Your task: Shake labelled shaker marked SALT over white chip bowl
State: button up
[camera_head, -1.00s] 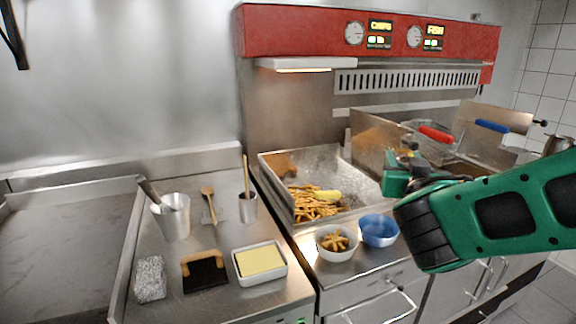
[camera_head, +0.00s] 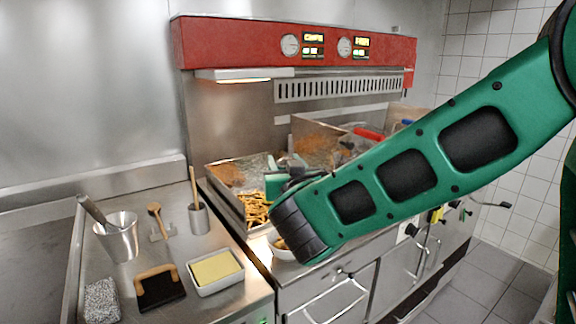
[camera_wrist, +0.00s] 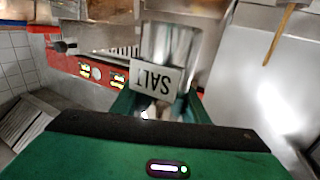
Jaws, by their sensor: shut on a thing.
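In the wrist view, my gripper (camera_wrist: 158,103) is shut on the shaker (camera_wrist: 172,42), a shiny metal body with a white label whose word SALT appears upside down in the picture. I cannot tell how far the shaker is tilted. In the head view, my gripper (camera_head: 285,178) is beside the chip tray, and the shaker cannot be made out there. The white chip bowl (camera_head: 280,254) is on the counter below my wrist, mostly hidden by my green arm. A few chips show at its left side. Whether the shaker is directly above the bowl is unclear.
A steel tray of chips (camera_head: 212,183) lies behind the bowl. On the left counter stand a steel cup (camera_head: 120,240), a butter dish (camera_head: 203,286), a black-and-wood scraper (camera_head: 160,292) and a utensil pot (camera_head: 199,220). The red fryer panel (camera_head: 240,45) is behind.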

jog(key=f+m+g, duration=0.1)
jog(key=m, duration=0.1)
jog(key=m+g+y, duration=0.6)
jog(key=m+g, duration=0.1)
jog(key=m, duration=0.7)
send_over(271, 235)
notch_tip(271, 235, down, 12)
jog(key=shift+f, duration=0.15)
jog(key=shift+s+f+m, duration=0.1)
jog(key=shift+m, duration=0.3)
dwell(0.4)
